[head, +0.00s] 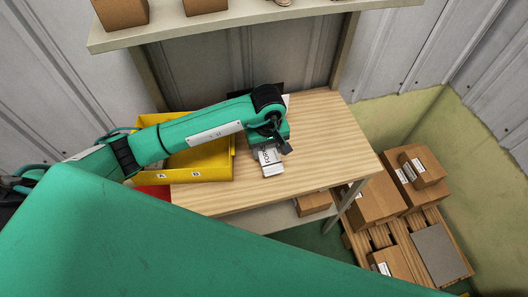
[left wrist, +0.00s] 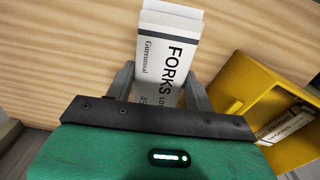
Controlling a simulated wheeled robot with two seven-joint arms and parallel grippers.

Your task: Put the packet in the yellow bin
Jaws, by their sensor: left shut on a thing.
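The packet (head: 270,160) is a small white box over the wooden table (head: 310,165). In the left wrist view the packet (left wrist: 166,50) shows the printed word "FORKS". My left gripper (head: 273,145) is shut on it, with one finger on each side (left wrist: 160,90). I cannot tell whether the packet touches the table. The yellow bin (head: 205,172) stands on the left part of the table, left of the gripper, partly hidden by my left arm. The yellow bin also shows at the right of the left wrist view (left wrist: 245,75). My right gripper is not in view.
A shelf (head: 225,20) with cardboard boxes runs above the back of the table. A red container (head: 152,191) shows beside the yellow bin. Stacked boxes (head: 375,200) on a pallet stand right of the table. The right part of the tabletop is clear.

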